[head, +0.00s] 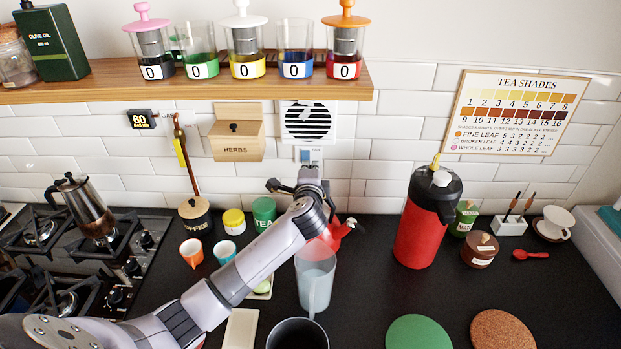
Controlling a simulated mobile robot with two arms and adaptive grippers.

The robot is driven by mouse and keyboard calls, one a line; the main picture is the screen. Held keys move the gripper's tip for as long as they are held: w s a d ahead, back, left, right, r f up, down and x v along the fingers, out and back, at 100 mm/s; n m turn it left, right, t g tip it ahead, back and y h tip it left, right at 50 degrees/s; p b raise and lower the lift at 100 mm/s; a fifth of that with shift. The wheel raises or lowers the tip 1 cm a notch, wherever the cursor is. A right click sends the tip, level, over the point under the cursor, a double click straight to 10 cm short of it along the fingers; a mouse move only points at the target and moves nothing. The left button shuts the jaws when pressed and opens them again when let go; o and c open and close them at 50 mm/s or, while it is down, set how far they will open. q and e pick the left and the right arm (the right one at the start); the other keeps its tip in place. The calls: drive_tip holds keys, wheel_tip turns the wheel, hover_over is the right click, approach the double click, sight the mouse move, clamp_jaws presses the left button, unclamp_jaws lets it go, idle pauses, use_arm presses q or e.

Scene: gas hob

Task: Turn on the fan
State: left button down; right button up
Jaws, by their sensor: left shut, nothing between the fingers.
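My left gripper (305,172) is shut and empty just below the switch, near the wall. Its wrist and dark finger links hide the tiles behind. I cannot tell whether it touches the switch or whether the fan is running. My right gripper is not in view.
A wooden herbs box (236,136) hangs left of the fan. A red flask (419,230) stands to the right. The gas hob (70,258) is at left.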

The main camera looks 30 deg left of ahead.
use_arm(q)
drive_tip(key=s+d+r+b, duration=0.1)
drive_tip(key=s+d+r, duration=0.1)
drive_tip(key=s, duration=0.4)
drive_tip(key=shift+d+r, duration=0.35)
drive_tip(key=shift+r, duration=0.2)
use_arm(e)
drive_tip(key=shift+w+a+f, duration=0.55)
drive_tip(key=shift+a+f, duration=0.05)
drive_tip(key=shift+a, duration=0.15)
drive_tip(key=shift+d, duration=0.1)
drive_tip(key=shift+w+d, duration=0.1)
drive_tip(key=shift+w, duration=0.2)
